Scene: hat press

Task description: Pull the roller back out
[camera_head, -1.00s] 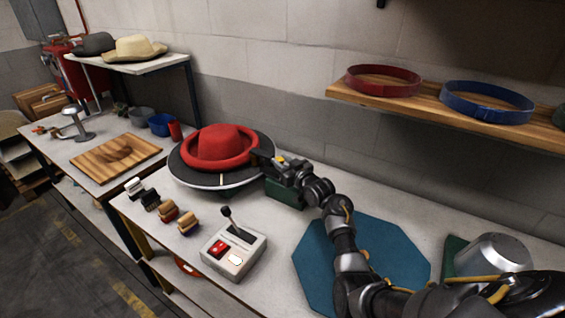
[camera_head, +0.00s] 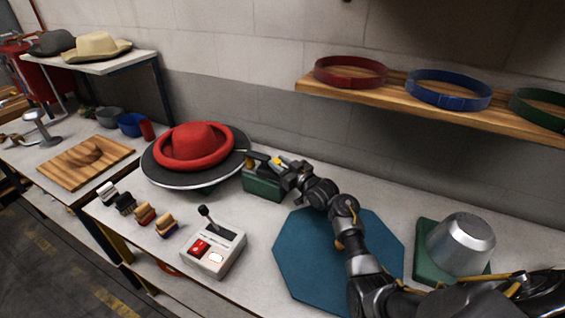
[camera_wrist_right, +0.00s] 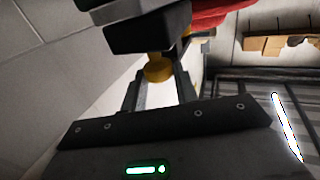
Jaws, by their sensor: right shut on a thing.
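The roller's dark body (camera_head: 256,155) is at the right edge of the red hat (camera_head: 193,146), above the green base (camera_head: 264,186). The hat sits on a round dark plate (camera_head: 190,178). My right gripper (camera_head: 277,162) is shut at the roller and hides part of it. In the right wrist view, a black block (camera_wrist_right: 147,28) and a yellow knob (camera_wrist_right: 157,68) sit at the fingers of my right gripper (camera_wrist_right: 160,90). Red of the hat shows just beyond the block. Whether the roller touches the hat, I cannot tell. My left gripper is not in view.
A control box (camera_head: 213,250) with a lever stands at the table's front. Several brushes (camera_head: 125,203) lie left of it. A blue octagonal mat (camera_head: 300,262) lies under my right arm. A metal form (camera_head: 461,243) stands at the right. A shelf (camera_head: 430,105) holds hat bands.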

